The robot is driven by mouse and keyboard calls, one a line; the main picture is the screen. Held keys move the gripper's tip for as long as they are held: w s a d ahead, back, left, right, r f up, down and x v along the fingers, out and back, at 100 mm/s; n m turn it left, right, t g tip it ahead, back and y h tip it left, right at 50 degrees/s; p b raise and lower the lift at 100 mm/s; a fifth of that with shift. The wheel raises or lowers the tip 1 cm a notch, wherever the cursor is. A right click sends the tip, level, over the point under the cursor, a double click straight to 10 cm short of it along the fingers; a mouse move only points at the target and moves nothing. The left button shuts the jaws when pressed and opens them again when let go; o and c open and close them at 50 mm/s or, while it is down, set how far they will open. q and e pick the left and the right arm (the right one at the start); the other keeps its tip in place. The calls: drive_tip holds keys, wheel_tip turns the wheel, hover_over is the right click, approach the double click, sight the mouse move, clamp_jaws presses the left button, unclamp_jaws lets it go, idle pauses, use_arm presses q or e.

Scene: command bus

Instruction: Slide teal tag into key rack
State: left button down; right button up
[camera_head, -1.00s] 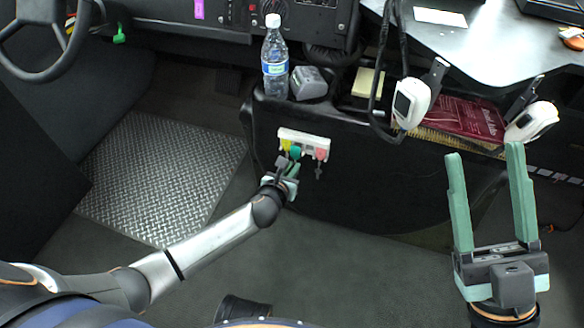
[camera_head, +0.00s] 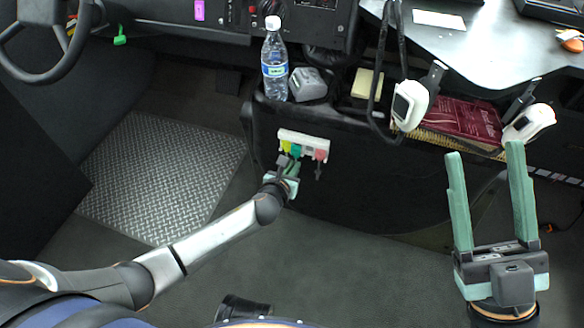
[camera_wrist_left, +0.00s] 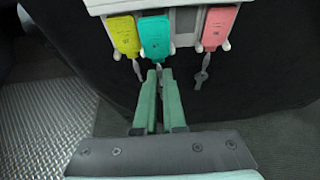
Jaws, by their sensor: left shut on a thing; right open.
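The white key rack (camera_head: 304,139) is fixed on the face of the dark console; it also shows in the left wrist view (camera_wrist_left: 185,20). The teal tag (camera_wrist_left: 155,37) sits upright against the rack, between the yellow tag (camera_wrist_left: 124,34) and an empty slot. The pink tag (camera_wrist_left: 217,26) hangs at the right with a key below it. My left gripper (camera_wrist_left: 158,74) is just below the teal tag, its fingers shut on the key that hangs from the tag. Whether the tag is fully seated in its slot I cannot tell. My right gripper (camera_head: 486,150) is open and empty at the right.
A water bottle (camera_head: 274,62) and a grey device (camera_head: 308,84) stand on the console above the rack. White handheld units (camera_head: 410,104) and a red book (camera_head: 462,120) lie right of them. A black cord hangs there. The floor below is clear.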

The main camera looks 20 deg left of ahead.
use_arm(q)
drive_tip(key=shift+w, duration=0.55)
idle(0.4)
drive_tip(key=shift+w+p, duration=0.2)
drive_tip(key=shift+p, duration=0.1)
idle(0.7)
drive_tip(key=c, duration=0.9)
unclamp_jaws()
drive_tip(key=shift+s+p, duration=0.75)
drive_tip(key=shift+s, duration=0.7)
